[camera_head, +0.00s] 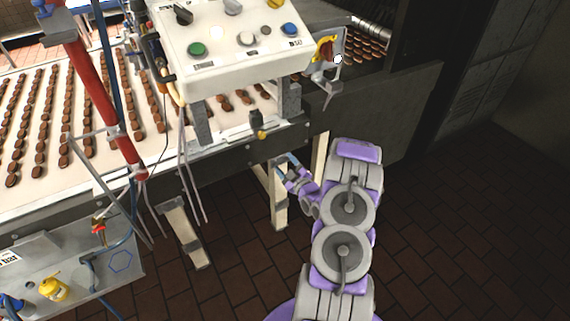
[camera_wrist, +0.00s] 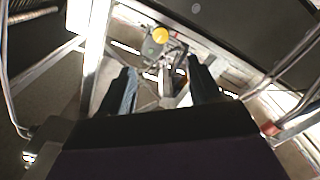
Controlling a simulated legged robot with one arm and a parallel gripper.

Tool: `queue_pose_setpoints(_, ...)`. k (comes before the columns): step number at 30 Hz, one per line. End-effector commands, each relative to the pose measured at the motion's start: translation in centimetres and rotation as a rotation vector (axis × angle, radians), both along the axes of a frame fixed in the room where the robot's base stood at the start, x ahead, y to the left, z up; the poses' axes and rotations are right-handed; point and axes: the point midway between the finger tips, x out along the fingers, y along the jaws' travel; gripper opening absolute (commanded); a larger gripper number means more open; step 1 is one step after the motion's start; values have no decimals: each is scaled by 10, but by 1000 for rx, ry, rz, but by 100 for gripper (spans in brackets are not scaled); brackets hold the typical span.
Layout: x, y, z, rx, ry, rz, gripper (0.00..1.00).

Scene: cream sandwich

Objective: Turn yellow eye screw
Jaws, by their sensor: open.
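A small yellow part (camera_head: 262,134), probably the yellow eye screw, sits below a black block on the conveyor's front edge, under the control panel. It is too small to make out an eye. In the wrist view a round yellow piece (camera_wrist: 160,35) shows beyond the fingers, near the top centre; it seems to be the same part. My gripper (camera_head: 284,162) is below and slightly right of the yellow part in the head view, apart from it. In the wrist view its two dark fingers (camera_wrist: 160,88) are spread with nothing between them.
The control panel (camera_head: 225,48) with coloured buttons overhangs the conveyor (camera_head: 75,75), which carries rows of brown biscuits. Pale conveyor legs (camera_head: 278,200) stand beside my gripper. A grey box (camera_head: 75,268) with a yellow fitting is at lower left. The tiled floor at right is clear.

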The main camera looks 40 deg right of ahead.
Motion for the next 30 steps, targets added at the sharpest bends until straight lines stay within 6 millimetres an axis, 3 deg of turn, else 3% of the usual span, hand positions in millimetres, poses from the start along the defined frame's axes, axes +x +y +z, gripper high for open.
queue_pose_setpoints(5, -1, 0, -2, 103, -27, 0, 63)
queue_pose_setpoints(13, -5, 3, 2, 462, -116, -1, 63)
queue_pose_setpoints(19, -1, 3, 6, 550, -138, 0, 63)
queue_pose_setpoints(23, 14, 0, 4, 550, -134, 1, 63)
queue_pose_setpoints(30, 58, -10, 4, 548, -135, 2, 63)
